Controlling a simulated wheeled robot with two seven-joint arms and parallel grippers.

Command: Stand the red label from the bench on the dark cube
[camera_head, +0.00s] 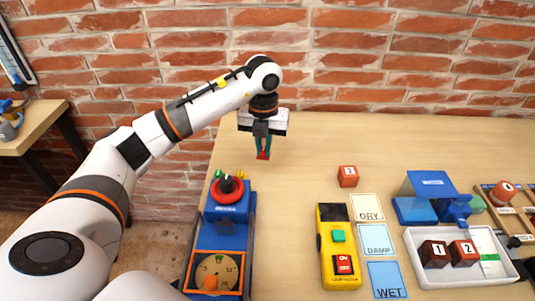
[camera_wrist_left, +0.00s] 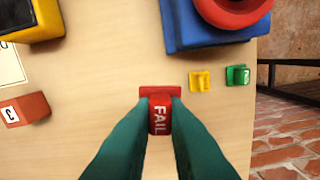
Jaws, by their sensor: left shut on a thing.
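My left gripper (camera_head: 263,148) is over the far left part of the bench, its green fingers pointing down and shut on the red label (camera_head: 262,156). In the left wrist view the red label (camera_wrist_left: 159,117) reads FAIL and sits between the fingertips (camera_wrist_left: 159,103). I cannot tell whether it touches the bench. Two dark reddish-brown cubes sit in the white tray at the right: cube 1 (camera_head: 434,253), the darker, and cube 2 (camera_head: 464,252). A lighter red cube 3 (camera_head: 347,176) stands alone on the bench; it also shows in the left wrist view (camera_wrist_left: 28,109). My right gripper is out of view.
Yellow (camera_wrist_left: 200,81) and green (camera_wrist_left: 238,75) labels stand near a blue device with a red ring (camera_head: 227,192). A yellow meter (camera_head: 338,245), DRY, DAMP (camera_head: 377,240) and WET cards, and a blue press (camera_head: 430,195) occupy the right. The bench's back middle is clear.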

